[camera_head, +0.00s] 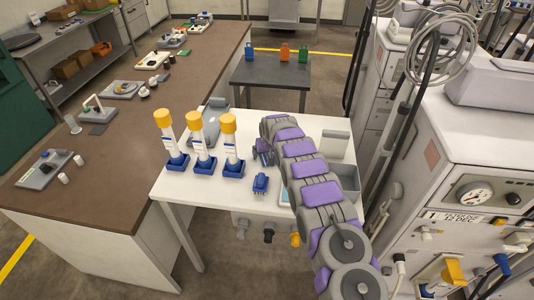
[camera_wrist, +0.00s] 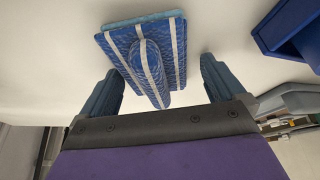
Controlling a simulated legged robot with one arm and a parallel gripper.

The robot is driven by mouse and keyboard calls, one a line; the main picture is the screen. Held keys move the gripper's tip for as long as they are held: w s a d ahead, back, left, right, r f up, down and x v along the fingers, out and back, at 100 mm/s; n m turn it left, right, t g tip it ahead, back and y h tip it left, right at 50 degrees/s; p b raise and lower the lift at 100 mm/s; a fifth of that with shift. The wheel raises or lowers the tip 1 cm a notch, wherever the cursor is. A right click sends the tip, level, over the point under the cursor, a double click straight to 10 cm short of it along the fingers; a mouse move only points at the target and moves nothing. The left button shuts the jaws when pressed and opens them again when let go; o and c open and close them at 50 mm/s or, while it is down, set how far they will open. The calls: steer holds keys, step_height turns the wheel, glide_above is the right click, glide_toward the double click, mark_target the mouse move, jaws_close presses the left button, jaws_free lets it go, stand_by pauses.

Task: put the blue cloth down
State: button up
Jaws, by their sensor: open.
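The blue cloth (camera_wrist: 178,52) has pale stripes, a light-blue edge and a raised ridge along its middle. In the wrist view it appears to lie on the white tabletop, ahead of my gripper (camera_wrist: 160,78). The gripper's two dark blue fingers are spread wide, one on each side of the ridge, with visible gaps. In the head view a small blue item (camera_head: 260,184), which looks like the cloth, is on the white table (camera_head: 190,188). My gripper (camera_head: 264,158) is just behind it there, partly hidden by my arm.
Three yellow-capped bottles in blue holders (camera_head: 204,166) stand left of the cloth; part of one holder shows in the wrist view (camera_wrist: 290,35). Machines (camera_head: 450,150) crowd the right. Bare tabletop lies in front of the holders.

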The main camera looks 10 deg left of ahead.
steer(key=shift+f, duration=0.15)
steer(key=shift+r, duration=0.3)
steer(key=p+v, duration=0.1)
steer(key=v, duration=1.1)
steer(key=shift+p, duration=0.4)
